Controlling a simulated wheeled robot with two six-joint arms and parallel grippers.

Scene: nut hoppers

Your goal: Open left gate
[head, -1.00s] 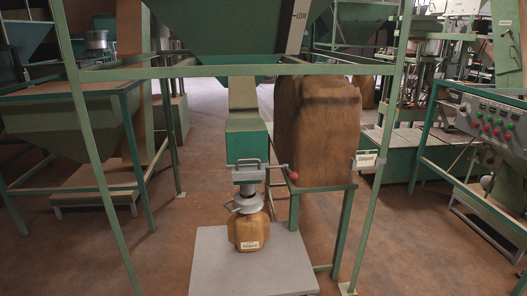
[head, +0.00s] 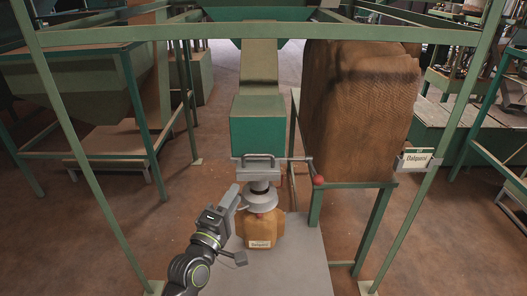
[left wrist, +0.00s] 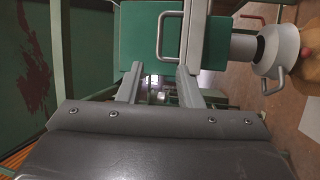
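The gate (head: 259,162) is a grey slide with a bar handle under the green chute box (head: 258,125). A lever with a red knob (head: 318,181) sits at its right. My left gripper (head: 233,191) is just below and left of the gate, apart from the handle. In the left wrist view, its two fingers (left wrist: 158,77) are spread with nothing between them, and the gate's handle (left wrist: 163,38) is ahead of them. Below the gate is a grey spout with a flared collar (head: 261,197), over a filled brown sack (head: 262,229). My right gripper is not in view.
Green frame posts (head: 75,150) stand on both sides, with a crossbar (head: 250,31) above. A large brown sack (head: 360,110) stands on a green stand to the right, beside a label plate (head: 415,160). A grey platform (head: 300,265) lies under the small sack.

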